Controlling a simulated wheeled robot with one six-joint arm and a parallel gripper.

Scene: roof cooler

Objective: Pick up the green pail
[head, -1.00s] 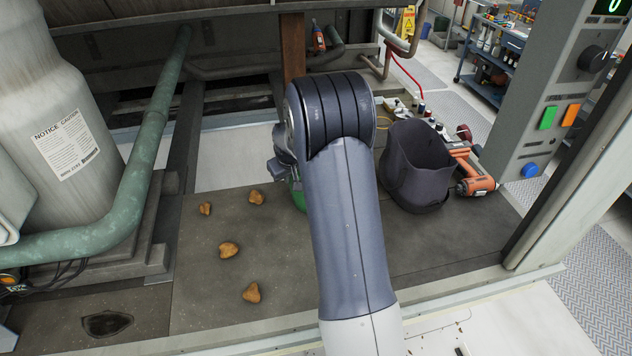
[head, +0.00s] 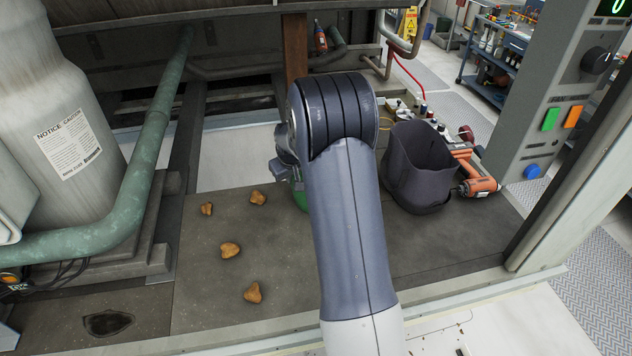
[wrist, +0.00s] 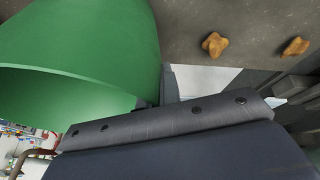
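The green pail (head: 300,196) is mostly hidden behind my arm in the head view, with only a green strip of it showing on the dark deck. In the wrist view the pail (wrist: 100,45) fills the upper left, very near the camera, with its open rim toward the lower left. A dark part of my gripper (wrist: 165,125) with bolts lies across the lower wrist view, close beside the pail. In the head view only a bit of the gripper (head: 284,168) shows left of my arm, at the pail. The fingertips and any contact are hidden.
Several brown lumps (head: 230,250) lie left of my arm. A pale tank (head: 55,130) and green pipe (head: 150,150) bound the left. A control panel (head: 545,100) stands at the right.

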